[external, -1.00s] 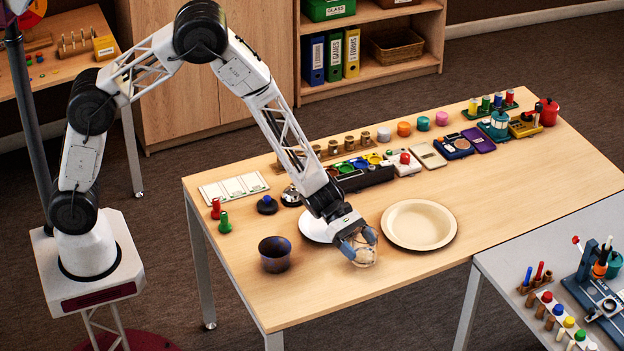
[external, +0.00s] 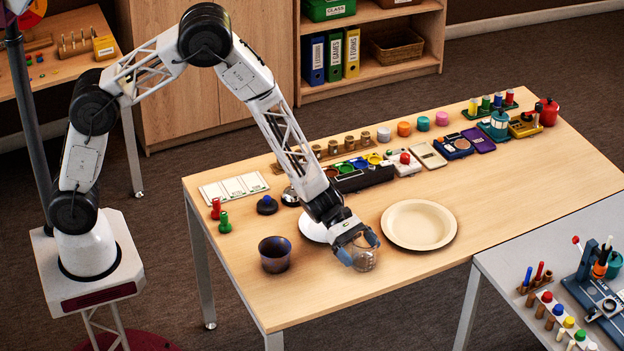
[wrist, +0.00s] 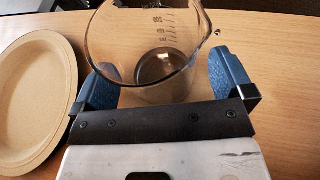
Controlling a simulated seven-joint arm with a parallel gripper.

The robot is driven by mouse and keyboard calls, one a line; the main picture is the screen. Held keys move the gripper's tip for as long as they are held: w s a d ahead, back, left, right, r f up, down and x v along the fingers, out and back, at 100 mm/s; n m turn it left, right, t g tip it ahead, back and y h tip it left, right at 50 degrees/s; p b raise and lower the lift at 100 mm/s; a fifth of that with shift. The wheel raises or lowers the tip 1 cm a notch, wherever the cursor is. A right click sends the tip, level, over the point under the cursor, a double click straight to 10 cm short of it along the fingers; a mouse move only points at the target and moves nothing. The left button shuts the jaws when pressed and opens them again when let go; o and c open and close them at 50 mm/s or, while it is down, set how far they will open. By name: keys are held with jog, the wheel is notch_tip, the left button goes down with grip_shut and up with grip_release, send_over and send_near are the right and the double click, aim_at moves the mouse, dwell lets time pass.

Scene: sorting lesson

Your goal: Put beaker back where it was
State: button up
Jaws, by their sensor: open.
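The beaker (external: 366,259) is clear glass with a spout and printed volume marks. It stands upright near the table's front edge, and it also shows in the wrist view (wrist: 150,65). My gripper (external: 358,250) is down at the beaker with its blue fingers open. In the wrist view, my gripper (wrist: 165,85) has one finger on each side of the beaker, and a gap shows beside the right finger. The beaker looks empty, with wood visible through it.
A tan plate (external: 418,248) lies just right of my gripper and also fills the left of the wrist view (wrist: 62,110). A dark cup (external: 274,262) stands to the left. A white plate (external: 310,232) is partly behind my arm. Bare table lies in front.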

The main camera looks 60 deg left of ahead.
jog(key=shift+r, duration=0.15)
jog(key=shift+v, duration=6)
jog(key=shift+s, duration=0.1)
jog(key=s+a+r+m+g+y, duration=0.2)
jog(key=s+a+r+m, duration=0.25)
jog(key=s+r, duration=0.45)
jog(key=s+a+r+m+g+y, duration=0.1)
jog(key=s+a+r+m+g, duration=0.15)
jog(key=s+r+m, duration=0.6)
jog(key=s+a+r+m+t+y, duration=0.2)
jog(key=s+a+r+m+y, duration=0.2)
jog(key=s+a+r, duration=0.3)
jog(key=s+a+r+m+t+y, duration=0.1)
jog(key=s+a+r+m+y, duration=0.3)
jog(key=s+a, duration=0.7)
jog(key=s+r+y, duration=0.2)
jog(key=s+r, duration=0.1)
jog(key=shift+s+a+t, duration=0.35)
jog(key=shift+a, duration=0.05)
